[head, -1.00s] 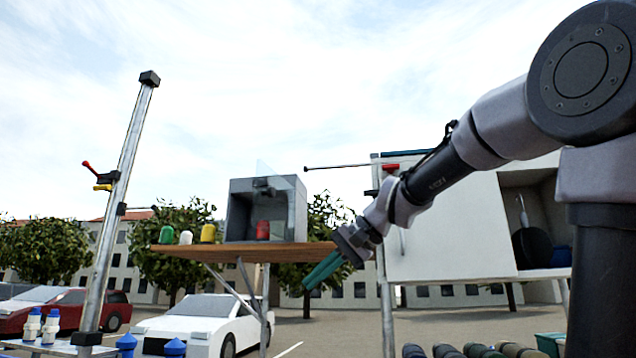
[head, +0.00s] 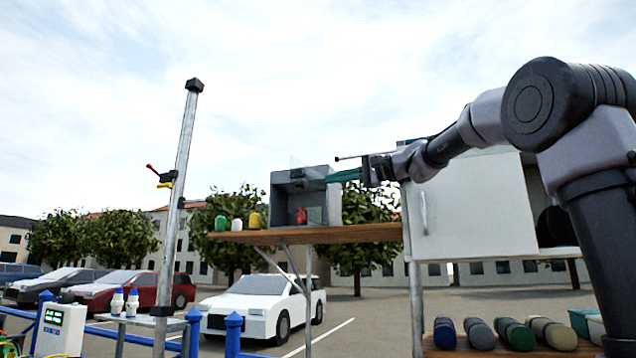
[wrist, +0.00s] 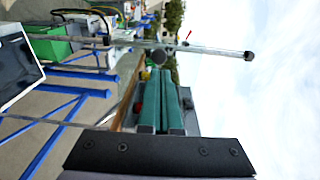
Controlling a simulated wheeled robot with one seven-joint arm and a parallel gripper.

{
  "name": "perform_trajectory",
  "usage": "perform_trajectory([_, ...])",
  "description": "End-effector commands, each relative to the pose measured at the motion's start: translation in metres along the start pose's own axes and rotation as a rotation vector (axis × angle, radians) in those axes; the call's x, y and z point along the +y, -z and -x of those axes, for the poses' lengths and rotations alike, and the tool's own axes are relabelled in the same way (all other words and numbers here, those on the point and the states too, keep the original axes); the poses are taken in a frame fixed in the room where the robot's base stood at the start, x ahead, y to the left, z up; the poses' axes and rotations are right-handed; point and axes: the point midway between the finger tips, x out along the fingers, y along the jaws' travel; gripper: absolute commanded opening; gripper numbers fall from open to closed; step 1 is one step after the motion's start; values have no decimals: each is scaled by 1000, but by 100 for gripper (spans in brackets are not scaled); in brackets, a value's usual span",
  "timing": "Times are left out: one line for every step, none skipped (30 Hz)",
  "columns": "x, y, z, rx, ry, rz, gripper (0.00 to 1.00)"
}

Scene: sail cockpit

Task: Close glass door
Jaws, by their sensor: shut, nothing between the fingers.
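A grey open-fronted box (head: 331,205) stands on a wooden shelf, with a red jar (head: 301,216) inside. A faint, see-through glass door (head: 296,163) shows at its top, with a small dark fitting (head: 297,174) beside it. The door's exact angle is hard to tell. My gripper (head: 329,178) has green fingers, shut and empty, pointing left at the box's upper right edge. I cannot tell whether they touch it. In the wrist view the shut fingers (wrist: 160,74) cover much of the grey box (wrist: 190,100); the glass door cannot be made out there.
Green, white and yellow jars (head: 237,223) stand left of the box on the wooden shelf (head: 370,233). A white cabinet (head: 470,205) stands to the right, behind my arm. A tall metal post (head: 180,200) stands at the left. Open air lies above the box.

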Motion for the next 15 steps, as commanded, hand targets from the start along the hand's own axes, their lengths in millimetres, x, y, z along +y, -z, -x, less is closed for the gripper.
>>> perform_trajectory([0, -1, -12, -3, -1, -1, 0])
perform_trajectory([1, 0, -17, -3, -1, -1, 0])
perform_trajectory([1, 0, -24, -2, -1, 0, 0])
perform_trajectory([0, 0, -29, -2, -1, 1, 0])
perform_trajectory([0, 0, -33, -1, -1, 0, 0])
perform_trajectory([1, 0, -39, -2, -1, -1, 0])
perform_trajectory([1, 0, -42, -2, -1, -1, 0])
perform_trajectory([0, 0, -45, -1, -1, 0, 0])
perform_trajectory([0, 0, -48, -1, 0, 0, 0])
perform_trajectory([0, 0, -50, -1, 0, 0, 0])
perform_trajectory([0, 0, -51, 0, 0, 0, 0])
perform_trajectory([0, 0, -53, 1, 0, 0, 0])
perform_trajectory([0, 0, -54, 1, 0, 0, 0])
perform_trajectory([0, 0, -54, 1, 0, 0, 0])
perform_trajectory([0, 0, -55, 1, 0, 0, 0])
